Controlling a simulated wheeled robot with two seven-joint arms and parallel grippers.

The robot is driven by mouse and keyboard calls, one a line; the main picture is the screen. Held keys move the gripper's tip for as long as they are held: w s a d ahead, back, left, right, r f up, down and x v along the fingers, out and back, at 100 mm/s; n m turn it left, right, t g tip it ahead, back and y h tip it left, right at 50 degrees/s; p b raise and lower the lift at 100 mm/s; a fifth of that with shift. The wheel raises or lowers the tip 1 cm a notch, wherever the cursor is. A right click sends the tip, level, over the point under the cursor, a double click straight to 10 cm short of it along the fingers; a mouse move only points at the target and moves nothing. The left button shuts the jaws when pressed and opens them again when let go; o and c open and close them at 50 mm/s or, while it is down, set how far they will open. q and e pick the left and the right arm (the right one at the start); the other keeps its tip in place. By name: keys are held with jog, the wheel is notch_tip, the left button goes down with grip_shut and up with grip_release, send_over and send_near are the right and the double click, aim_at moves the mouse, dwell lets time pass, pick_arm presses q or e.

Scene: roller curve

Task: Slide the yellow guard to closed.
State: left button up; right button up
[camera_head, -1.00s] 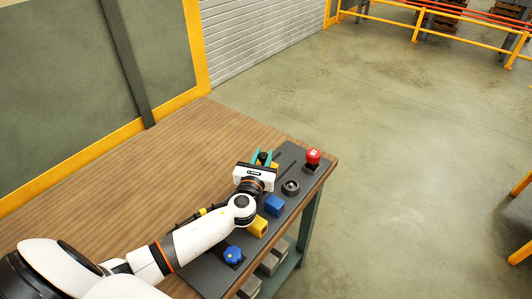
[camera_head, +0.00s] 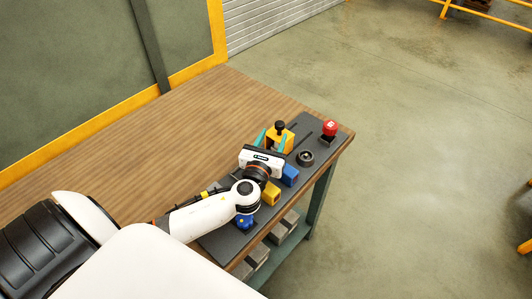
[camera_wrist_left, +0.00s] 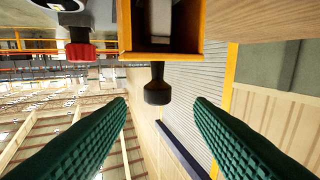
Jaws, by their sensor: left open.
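The yellow guard (camera_head: 281,141) stands on the dark panel, with a black knob (camera_head: 280,126) on it. My left gripper (camera_head: 271,139) is open, its teal fingers on the near side of the guard. In the left wrist view the guard (camera_wrist_left: 126,30) fills the top middle, and its black knob (camera_wrist_left: 157,90) points down into the gap between the spread fingers (camera_wrist_left: 158,112). The knob touches neither finger there. My white wrist hides the guard's near lower part in the head view. My right gripper is not in view.
The dark panel (camera_head: 232,247) lies along the wooden table's (camera_head: 160,135) right edge. It carries a red button (camera_head: 330,127), a round black button (camera_head: 305,158), a blue block (camera_head: 290,174), a yellow block (camera_head: 271,195) and a blue knob (camera_head: 244,223). The table's left part is clear.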

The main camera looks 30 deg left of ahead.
pick_arm(q)
jog(key=v, duration=0.6)
jog(key=shift+b, duration=0.45)
jog(key=shift+r, duration=0.1)
